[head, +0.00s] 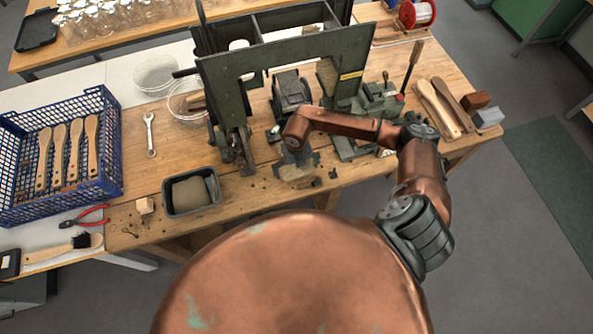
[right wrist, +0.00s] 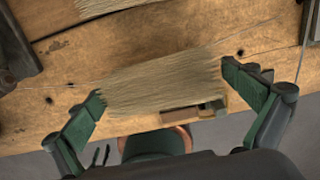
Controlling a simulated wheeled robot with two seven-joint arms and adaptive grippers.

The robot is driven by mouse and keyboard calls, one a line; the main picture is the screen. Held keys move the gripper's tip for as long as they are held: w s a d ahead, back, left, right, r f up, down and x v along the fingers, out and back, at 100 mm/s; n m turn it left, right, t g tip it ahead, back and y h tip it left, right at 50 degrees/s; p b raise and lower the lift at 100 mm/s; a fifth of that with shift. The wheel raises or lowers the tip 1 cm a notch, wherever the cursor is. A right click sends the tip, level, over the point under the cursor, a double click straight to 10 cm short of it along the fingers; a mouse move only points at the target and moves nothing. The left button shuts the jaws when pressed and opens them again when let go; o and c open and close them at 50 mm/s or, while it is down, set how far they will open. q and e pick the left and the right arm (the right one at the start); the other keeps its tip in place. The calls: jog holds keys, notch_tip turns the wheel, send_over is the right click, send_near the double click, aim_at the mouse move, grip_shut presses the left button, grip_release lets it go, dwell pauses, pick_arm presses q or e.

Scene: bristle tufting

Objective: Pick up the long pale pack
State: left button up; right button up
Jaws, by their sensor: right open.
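The long pale pack (right wrist: 165,85) is a bundle of straw-coloured bristles lying on the wooden bench in the right wrist view. My right gripper (right wrist: 163,86) is open, with one finger at each end of the pack, its tips close to the ends. I cannot tell whether they touch it. In the head view, my right gripper (head: 297,160) is low over the bench's front edge, and a pale bit of what looks like the pack (head: 298,174) shows beneath it. The rest is hidden by the gripper. My left gripper is not in view.
Another pale bristle bundle (right wrist: 108,5) lies at the top of the right wrist view. A green machine frame (head: 275,58) stands behind my gripper. A dark tray (head: 191,211), a blue crate (head: 105,105) and pliers (head: 85,217) are left. Wooden handles (head: 438,110) lie right.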

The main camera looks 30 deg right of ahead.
jog(key=shift+f, duration=0.25)
jog(key=shift+c, duration=0.6)
jog(key=c, duration=1.1)
jog(key=shift+o, duration=0.2)
jog(key=shift+r, duration=0.1)
